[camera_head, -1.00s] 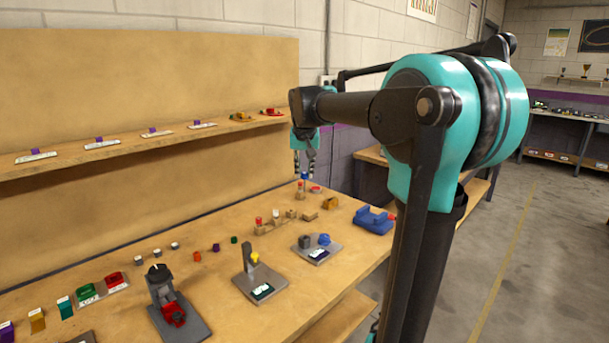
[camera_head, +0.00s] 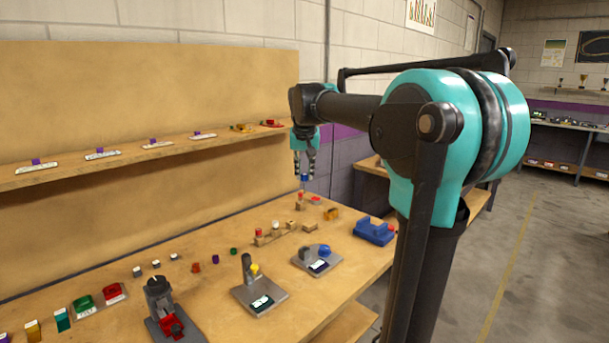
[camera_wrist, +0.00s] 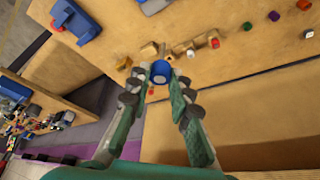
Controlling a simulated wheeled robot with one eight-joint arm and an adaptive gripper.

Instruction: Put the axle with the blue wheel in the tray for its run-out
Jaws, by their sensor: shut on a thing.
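My gripper (camera_head: 304,172) is shut on the axle with the blue wheel (camera_head: 304,179), above the far end of the bench. In the wrist view, the blue wheel (camera_wrist: 161,73) sits between the fingertips of my gripper (camera_wrist: 160,80), and its round end faces the camera. The axle itself is mostly hidden. Below it in the head view are a small wooden stand (camera_head: 300,207) and a red piece (camera_head: 316,200). I cannot tell which of the trays is for this axle's run-out.
Wooden blocks (camera_head: 285,230) with red and white pieces stand nearby. A blue fixture (camera_head: 374,232) is at the right edge. Grey gauge plates (camera_head: 260,299) and a red-and-black device (camera_head: 163,308) stand nearer. A shelf (camera_head: 120,158) with labelled purple items runs along the back board.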

